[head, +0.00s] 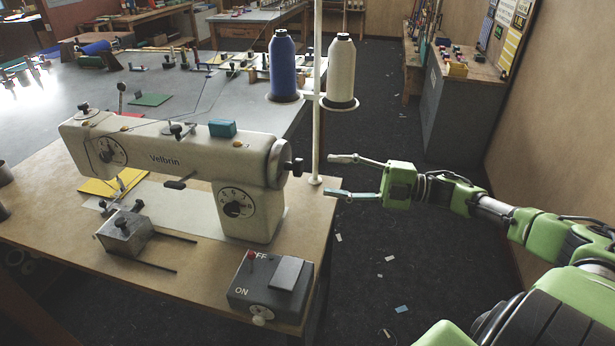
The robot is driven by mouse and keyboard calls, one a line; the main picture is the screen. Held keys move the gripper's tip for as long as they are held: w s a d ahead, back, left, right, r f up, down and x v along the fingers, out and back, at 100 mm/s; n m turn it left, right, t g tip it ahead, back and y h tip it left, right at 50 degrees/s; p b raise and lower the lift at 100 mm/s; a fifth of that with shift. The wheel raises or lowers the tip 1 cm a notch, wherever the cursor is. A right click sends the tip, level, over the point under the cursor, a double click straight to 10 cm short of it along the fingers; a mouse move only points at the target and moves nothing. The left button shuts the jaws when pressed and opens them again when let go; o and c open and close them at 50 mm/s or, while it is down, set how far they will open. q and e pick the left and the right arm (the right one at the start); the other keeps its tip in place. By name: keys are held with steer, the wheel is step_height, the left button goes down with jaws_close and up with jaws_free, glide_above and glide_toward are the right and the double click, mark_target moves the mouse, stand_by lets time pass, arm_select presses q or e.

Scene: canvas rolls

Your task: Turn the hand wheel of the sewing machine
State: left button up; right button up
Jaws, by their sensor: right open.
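The cream sewing machine (165,150), marked "Velbrin", stands on a wooden table. Its hand wheel (276,160) is a pale disc seen nearly edge-on at the right end of the machine head, with a dark knob (294,167) sticking out to the right. My right gripper (330,175) is to the right of the wheel, with its two fingers spread and pointing left towards the knob. A clear gap lies between fingertips and knob, and nothing is between the fingers. My left gripper is not in view.
A thin pale pole (316,120) rises close behind the fingertips, carrying a blue thread cone (283,68) and a cream cone (341,72). A dark ON/OFF switch box (270,288) sits at the table's front right. The floor to the right is open, with scattered scraps.

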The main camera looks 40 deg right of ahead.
mark_target(302, 169)
arm_select(q)
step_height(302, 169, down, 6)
steer(key=b, duration=0.5)
arm_select(e)
steer(key=w+a+n+p, duration=0.1)
steer(key=w+n, duration=0.1)
steer(key=n, duration=0.4)
steer(key=w+a+n+h+p, duration=0.1)
steer(key=w+n, duration=0.2)
steer(key=n, duration=0.4)
steer(key=w+a+n+p, duration=0.2)
steer(key=n, duration=0.5)
steer(key=shift+w+f+t+h, duration=0.25)
steer(key=shift+w+t+h, duration=0.05)
steer(key=shift+t+h, duration=0.1)
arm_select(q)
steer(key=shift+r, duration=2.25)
arm_select(e)
steer(key=shift+w+a+f, duration=0.2)
steer(key=shift+w+a, duration=0.3)
steer(key=shift+w, duration=0.05)
steer(key=shift+c, duration=0.4)
steer(key=c, duration=1)
